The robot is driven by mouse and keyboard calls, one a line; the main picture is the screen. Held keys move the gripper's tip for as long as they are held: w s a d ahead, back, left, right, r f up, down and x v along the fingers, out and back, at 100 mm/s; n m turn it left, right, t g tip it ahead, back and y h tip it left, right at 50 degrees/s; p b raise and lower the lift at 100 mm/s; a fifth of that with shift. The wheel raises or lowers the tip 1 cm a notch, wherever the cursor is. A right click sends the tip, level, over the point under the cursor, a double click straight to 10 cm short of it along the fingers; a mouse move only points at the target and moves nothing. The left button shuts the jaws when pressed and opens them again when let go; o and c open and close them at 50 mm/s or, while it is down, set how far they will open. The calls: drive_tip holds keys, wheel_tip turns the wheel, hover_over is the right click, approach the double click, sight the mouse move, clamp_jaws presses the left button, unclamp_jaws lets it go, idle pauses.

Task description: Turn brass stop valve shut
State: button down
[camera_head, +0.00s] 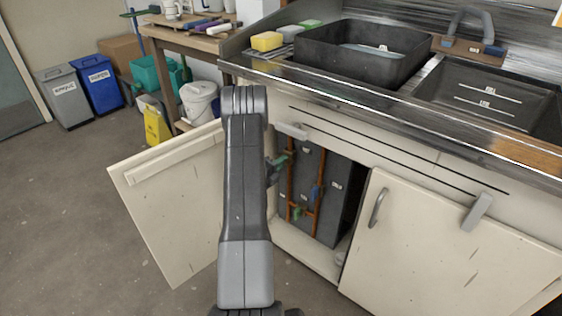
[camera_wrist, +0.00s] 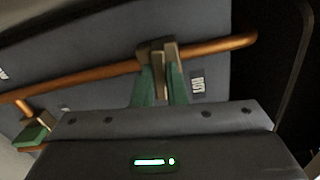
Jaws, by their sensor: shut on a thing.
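In the wrist view, my gripper (camera_wrist: 159,86) has its green fingers closed around a narrow, brownish handle of the brass stop valve (camera_wrist: 159,54). The valve sits on a copper pipe (camera_wrist: 215,46) that runs across a dark grey panel. The fingers hide part of the handle. In the head view, my gripper (camera_head: 281,160) reaches into the open cabinet under the sink, at its left side. The gripped valve cannot be made out there.
A green-handled valve (camera_wrist: 35,134) is at lower left in the wrist view. The left cabinet door (camera_head: 165,190) stands open; the right door (camera_head: 420,240) bounds the opening.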

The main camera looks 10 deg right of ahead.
drive_tip(key=shift+n, duration=0.9)
drive_tip(key=c, duration=1.5)
unclamp_jaws()
drive_tip(key=shift+o, duration=0.2)
drive_tip(key=p+v, duration=0.2)
drive_tip(key=v, duration=1.1)
drive_tip(key=shift+s+a+p, duration=0.25)
drive_tip(key=shift+a+p, duration=0.05)
